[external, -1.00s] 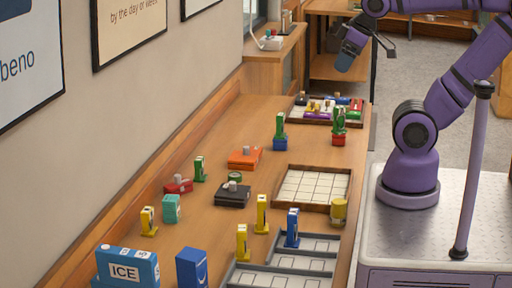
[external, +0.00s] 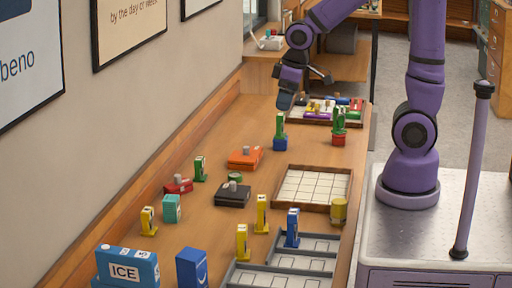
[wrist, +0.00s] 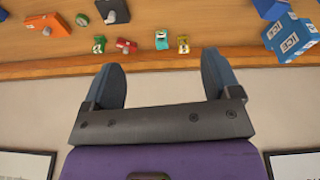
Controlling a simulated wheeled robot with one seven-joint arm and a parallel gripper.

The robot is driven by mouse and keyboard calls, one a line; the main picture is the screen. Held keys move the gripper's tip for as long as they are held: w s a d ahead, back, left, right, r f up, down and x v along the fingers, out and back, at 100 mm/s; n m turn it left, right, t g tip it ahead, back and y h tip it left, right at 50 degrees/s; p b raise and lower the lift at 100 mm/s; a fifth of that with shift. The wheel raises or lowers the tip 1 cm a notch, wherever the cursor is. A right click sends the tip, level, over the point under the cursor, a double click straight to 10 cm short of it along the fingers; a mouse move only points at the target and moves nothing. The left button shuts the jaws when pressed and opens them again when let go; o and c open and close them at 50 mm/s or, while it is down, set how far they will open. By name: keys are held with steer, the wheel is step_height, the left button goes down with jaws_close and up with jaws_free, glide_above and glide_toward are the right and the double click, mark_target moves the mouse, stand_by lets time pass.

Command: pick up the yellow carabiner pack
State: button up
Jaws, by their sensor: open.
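Several slim upright yellow packs stand on the wooden counter in the external view. One yellow pack (external: 148,221) is near the wall, beside a teal box. A second yellow pack (external: 262,214) and a third yellow pack (external: 242,243) stand near the grey tray. Which one holds carabiners is too small to tell. The yellow pack near the wall also shows in the wrist view (wrist: 183,44), just beyond the fingertips in the picture. My gripper (external: 287,101) is open and empty, above the far part of the counter, well away from the yellow packs. Its two fingers (wrist: 162,75) show in the wrist view.
Green packs, a red item (external: 178,186), a teal box (external: 171,209), an orange box (external: 244,158) and a black box (external: 232,195) stand around. Blue ICE boxes (external: 128,268) are nearest. A grid tray (external: 328,207) and a grey tray (external: 335,237) line the right edge.

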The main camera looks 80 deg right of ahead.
steer(key=g, duration=0.1)
glide_above(262, 207)
steer(key=s+d, duration=0.1)
steer(key=d, duration=0.1)
step_height(262, 207, down, 10)
steer(key=shift+n+g, duration=0.6)
steer(key=shift+g, duration=0.3)
steer(key=f, duration=0.4)
steer(key=w+f, duration=0.1)
steer(key=f, duration=0.7)
steer(key=shift+w+d+f, duration=0.25)
steer(key=shift+w+f, duration=0.15)
steer(key=shift+s+f, duration=0.1)
steer(key=shift+f, duration=5.7)
steer(key=shift+c, duration=0.2)
steer(key=c, duration=1.3)
steer(key=shift+r, duration=0.1)
